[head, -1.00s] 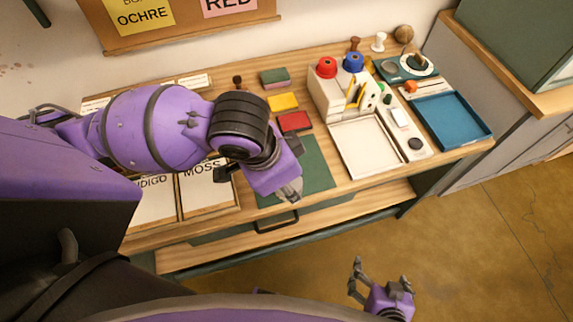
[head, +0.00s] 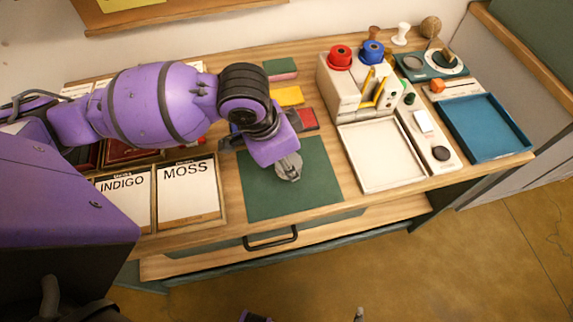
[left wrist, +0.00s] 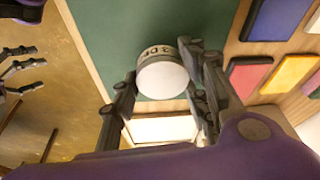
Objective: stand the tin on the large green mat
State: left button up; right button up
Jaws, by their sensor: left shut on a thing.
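The large green mat (head: 310,190) lies near the table's front edge, left of the white tray; it also fills the upper middle of the left wrist view (left wrist: 130,30). My left gripper (head: 288,168) is above the mat. In the left wrist view its fingers (left wrist: 160,88) are shut around the tin (left wrist: 162,81), a round can with a white top and a pale lettered band.
Red (head: 307,120) and yellow (head: 288,96) blocks lie behind the mat. The INDIGO (head: 123,198) and MOSS (head: 189,190) panels are to its left. The white tray (head: 384,154) is close on its right, with a blue tray (head: 487,126) farther right. The mat's front is clear.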

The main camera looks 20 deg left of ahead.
pick_arm(q)
notch_tip(320, 180, down, 2)
jog(key=shift+f, duration=0.2)
jog(key=shift+r, duration=0.1)
jog(key=shift+s, duration=0.1)
jog(key=o, duration=1.2)
